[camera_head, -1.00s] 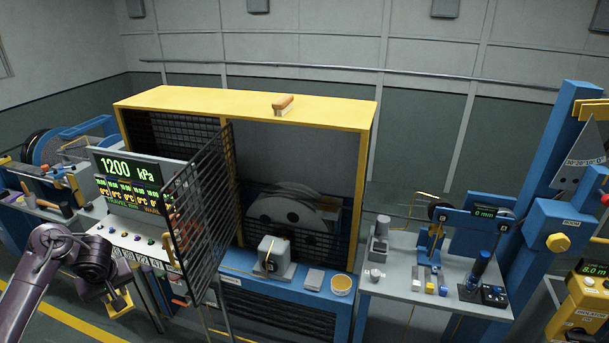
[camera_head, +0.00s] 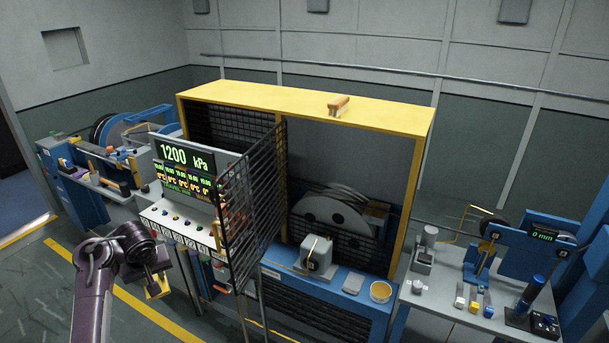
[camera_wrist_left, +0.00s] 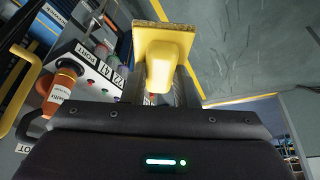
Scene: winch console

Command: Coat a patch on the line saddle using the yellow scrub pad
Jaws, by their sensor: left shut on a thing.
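The yellow scrub pad (camera_wrist_left: 163,60) is in my left gripper (camera_wrist_left: 160,92), with its handle between the two fingers and its flat tan-edged face pointing away from the palm. In the head view the pad (camera_head: 158,288) is a small yellow shape under my left gripper (camera_head: 154,275), at the lower left in front of the console. The gripper is shut on it and held in the air, apart from any surface. My right gripper is out of view.
An open mesh gate (camera_head: 255,205) juts forward between the console (camera_head: 180,212) and the yellow-framed winch bay (camera_head: 400,200). A yellow pot (camera_head: 380,292) and a grey pad (camera_head: 353,283) sit on the ledge. A brush (camera_head: 339,105) lies on top. Open floor lies at left.

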